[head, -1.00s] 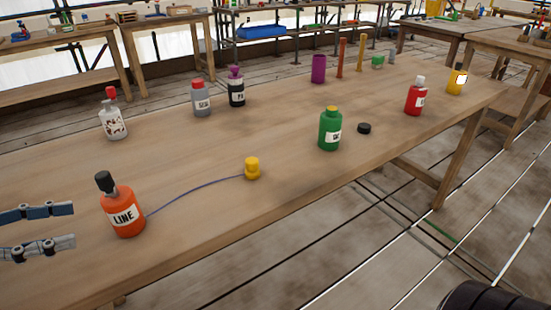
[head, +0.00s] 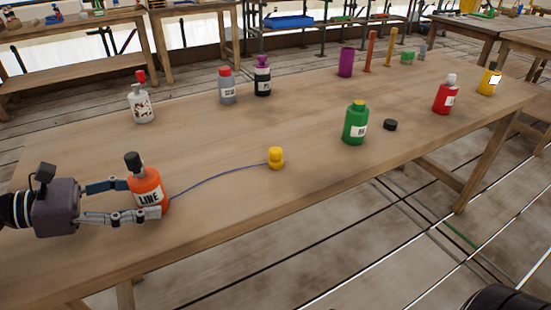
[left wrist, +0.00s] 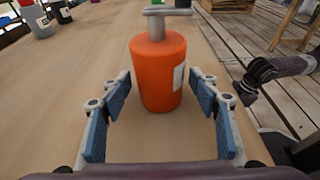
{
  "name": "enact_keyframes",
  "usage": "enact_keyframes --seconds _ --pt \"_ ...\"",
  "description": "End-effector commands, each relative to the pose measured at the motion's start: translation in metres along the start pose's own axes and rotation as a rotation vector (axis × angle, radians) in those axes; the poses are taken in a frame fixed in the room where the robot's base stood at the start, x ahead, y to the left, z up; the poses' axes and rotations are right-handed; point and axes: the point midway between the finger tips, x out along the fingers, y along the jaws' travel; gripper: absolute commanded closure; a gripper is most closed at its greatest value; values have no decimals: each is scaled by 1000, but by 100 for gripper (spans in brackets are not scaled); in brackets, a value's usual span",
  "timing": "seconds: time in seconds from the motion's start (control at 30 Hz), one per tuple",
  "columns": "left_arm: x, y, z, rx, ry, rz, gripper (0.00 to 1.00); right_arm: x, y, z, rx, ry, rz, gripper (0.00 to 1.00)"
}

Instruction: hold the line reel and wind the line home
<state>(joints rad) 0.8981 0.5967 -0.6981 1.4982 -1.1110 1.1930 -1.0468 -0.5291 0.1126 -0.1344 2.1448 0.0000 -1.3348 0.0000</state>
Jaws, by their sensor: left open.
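The line reel (head: 148,186) is an upright orange bottle-shaped body labelled LINE, on the left part of the wooden table. A dark handle (head: 133,161) tops it; the left wrist view shows this as a grey T-shaped bar (left wrist: 168,13). A thin blue line (head: 215,178) runs from the reel over the table to a small yellow bobbin-like piece (head: 276,158). My left gripper (head: 150,199) is open, its fingers on either side of the reel. In the left wrist view the reel (left wrist: 158,75) stands between and just beyond the fingertips, with gaps at both sides.
A green bottle (head: 356,124) and black cap (head: 390,125) stand right of the yellow piece. White (head: 141,103), grey (head: 227,87) and dark (head: 262,78) bottles stand behind the reel. A dark arm part, probably mine, shows at right in the left wrist view.

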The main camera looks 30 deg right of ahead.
Motion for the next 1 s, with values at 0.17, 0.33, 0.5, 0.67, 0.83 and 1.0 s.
enact_keyframes --seconds 0.17,0.33,0.5,0.67,0.83,1.0 --pt "4 0 0 0 0 0 44 -4 0 -1 0 2 1 60" --pt "3 0 0 0 0 0 44 -4 0 -1 1 2 1 60" --pt "3 0 0 0 0 0 60 -4 0 -1 1 2 1 60" --pt "3 0 0 0 0 0 73 -4 1 -1 1 3 1 60" --pt "3 0 0 0 0 0 73 -4 1 -1 1 3 1 60" --pt "3 0 0 0 0 0 73 -4 1 -1 1 3 1 60"
